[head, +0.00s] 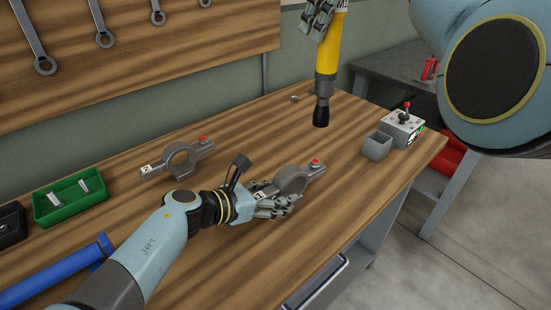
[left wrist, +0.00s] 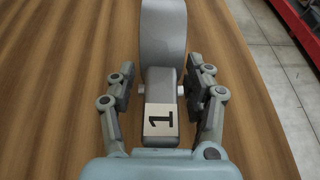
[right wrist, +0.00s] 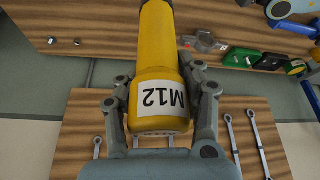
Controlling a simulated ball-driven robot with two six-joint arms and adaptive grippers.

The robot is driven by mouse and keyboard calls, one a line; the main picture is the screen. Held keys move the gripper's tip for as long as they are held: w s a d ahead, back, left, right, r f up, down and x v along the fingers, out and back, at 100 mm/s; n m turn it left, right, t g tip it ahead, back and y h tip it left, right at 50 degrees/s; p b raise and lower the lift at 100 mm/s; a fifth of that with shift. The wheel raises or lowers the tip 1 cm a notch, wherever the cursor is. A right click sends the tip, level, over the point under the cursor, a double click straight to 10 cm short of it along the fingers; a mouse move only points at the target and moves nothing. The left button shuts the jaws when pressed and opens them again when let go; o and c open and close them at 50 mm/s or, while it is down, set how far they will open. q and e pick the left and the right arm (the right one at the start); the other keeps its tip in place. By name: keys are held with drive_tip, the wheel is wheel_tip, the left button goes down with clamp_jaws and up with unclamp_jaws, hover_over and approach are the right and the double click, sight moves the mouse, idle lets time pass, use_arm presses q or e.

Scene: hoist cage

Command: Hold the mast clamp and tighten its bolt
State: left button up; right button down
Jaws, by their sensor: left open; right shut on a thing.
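A grey mast clamp (head: 292,181) with a red-topped bolt (head: 315,162) lies on the bench. Its arm carries a white label "1" (left wrist: 160,120). My left gripper (head: 273,204) is open, with its fingers on either side of that arm in the left wrist view (left wrist: 162,75). A second grey clamp (head: 180,160), also with a red bolt top, lies farther left. My right gripper (head: 323,12) is shut on a yellow tool (head: 328,55) with a black tip, held upright. The tool's label reads "M12" in the right wrist view (right wrist: 160,97). Whether its tip touches the bench is unclear.
A green tray (head: 70,199) with small metal parts and a blue bar (head: 50,283) lie at left. A small metal part (head: 294,98) lies at the back.

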sight(318, 80)
use_arm(q)
drive_tip(key=shift+c, duration=0.3)
use_arm(e)
drive_tip(key=shift+r, duration=0.1)
use_arm(q)
clamp_jaws()
use_arm(e)
drive_tip(key=shift+f, duration=5.35)
